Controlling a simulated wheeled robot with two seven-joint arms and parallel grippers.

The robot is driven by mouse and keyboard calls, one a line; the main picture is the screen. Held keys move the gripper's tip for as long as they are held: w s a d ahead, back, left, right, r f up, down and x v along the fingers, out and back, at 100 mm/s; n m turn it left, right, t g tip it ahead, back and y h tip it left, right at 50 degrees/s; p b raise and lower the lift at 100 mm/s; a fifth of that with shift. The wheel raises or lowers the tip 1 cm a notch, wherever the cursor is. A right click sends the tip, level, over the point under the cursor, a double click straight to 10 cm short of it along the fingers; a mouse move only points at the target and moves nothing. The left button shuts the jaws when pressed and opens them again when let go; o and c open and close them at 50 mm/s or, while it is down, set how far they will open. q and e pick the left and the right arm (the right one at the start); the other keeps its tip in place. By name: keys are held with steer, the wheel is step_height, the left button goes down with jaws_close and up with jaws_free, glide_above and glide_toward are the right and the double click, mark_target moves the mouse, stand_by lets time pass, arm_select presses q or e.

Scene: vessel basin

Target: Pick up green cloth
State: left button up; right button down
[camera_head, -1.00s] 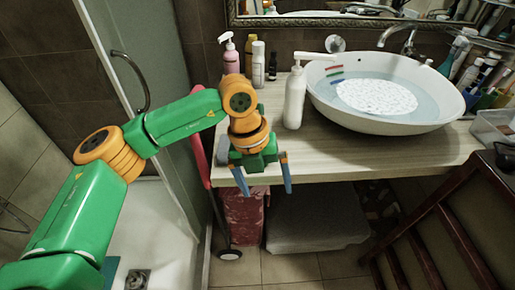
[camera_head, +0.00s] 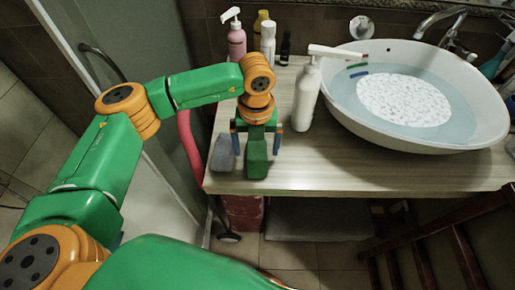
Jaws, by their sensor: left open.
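A dark green, block-like shape (camera_head: 257,163), which seems to be the folded green cloth, lies on the wooden counter (camera_head: 370,170) near its front edge. My left gripper (camera_head: 257,142) is over it from behind, open, with one blue finger on each side of the shape. The fingers look apart from it, though I cannot tell how close they are. The far end of the shape is hidden under the gripper's green body. My right gripper does not show.
A grey sponge-like piece (camera_head: 223,153) lies just left of the gripper. A white pump bottle (camera_head: 305,98) stands to the right, beside the white basin (camera_head: 470,140) of water. A pink bottle (camera_head: 236,42) and others stand behind.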

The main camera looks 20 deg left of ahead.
arm_select(q)
steer(key=shift+f, duration=0.65)
steer(key=shift+w+f, duration=0.3)
steer(key=shift+f, duration=0.2)
steer(key=shift+s+r, duration=0.1)
steer(key=shift+s, duration=0.05)
steer(key=c, duration=1.4)
steer(key=shift+r, duration=0.1)
